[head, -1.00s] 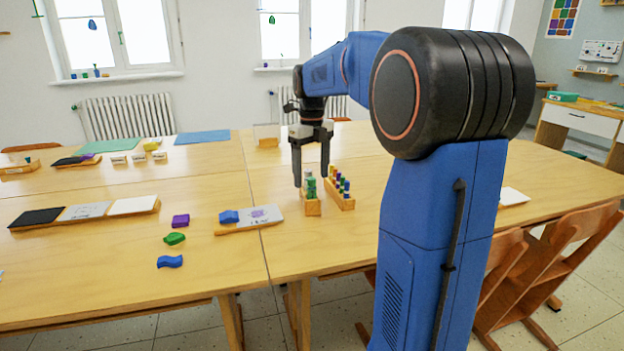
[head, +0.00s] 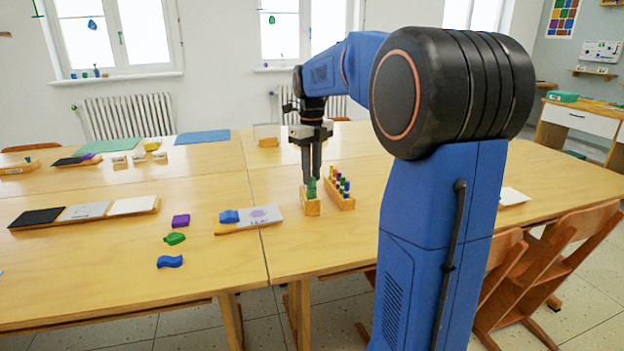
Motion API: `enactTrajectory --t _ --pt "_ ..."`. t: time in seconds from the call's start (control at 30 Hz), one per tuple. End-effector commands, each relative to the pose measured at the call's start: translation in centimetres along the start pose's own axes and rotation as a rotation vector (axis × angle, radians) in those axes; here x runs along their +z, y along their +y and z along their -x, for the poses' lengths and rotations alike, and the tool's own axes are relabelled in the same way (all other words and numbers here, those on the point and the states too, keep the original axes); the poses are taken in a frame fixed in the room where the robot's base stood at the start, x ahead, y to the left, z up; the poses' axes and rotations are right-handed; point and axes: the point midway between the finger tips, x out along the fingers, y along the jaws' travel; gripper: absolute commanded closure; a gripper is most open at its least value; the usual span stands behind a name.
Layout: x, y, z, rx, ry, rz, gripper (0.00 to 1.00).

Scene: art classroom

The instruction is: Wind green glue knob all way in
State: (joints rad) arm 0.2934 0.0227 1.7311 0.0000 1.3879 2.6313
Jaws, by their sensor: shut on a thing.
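A small wooden holder (head: 312,208) with green-capped glue sticks (head: 311,192) stands on the table, right of the table seam. My gripper (head: 312,178) points straight down over this holder. Its fingers are close together, shut on a glue stick at the holder's far end. The held part is mostly hidden between the fingers, so I cannot tell how far its knob is wound.
A second wooden rack (head: 340,196) with several purple, green and blue pegs stands close to the right. A board with a blue block (head: 229,216) lies to the left. Green (head: 174,238), purple (head: 181,221) and blue (head: 170,261) pieces lie further left. The table's front centre is clear.

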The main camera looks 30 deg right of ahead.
Motion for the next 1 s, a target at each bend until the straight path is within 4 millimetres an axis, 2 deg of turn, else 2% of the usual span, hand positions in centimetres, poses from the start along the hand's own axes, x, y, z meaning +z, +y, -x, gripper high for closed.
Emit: enactTrajectory --t 0.8,1.0 --pt "-0.01 0.0 0.0 0.0 0.0 0.823 0.89" --pt "0.0 0.0 0.0 0.0 0.0 0.945 0.89"
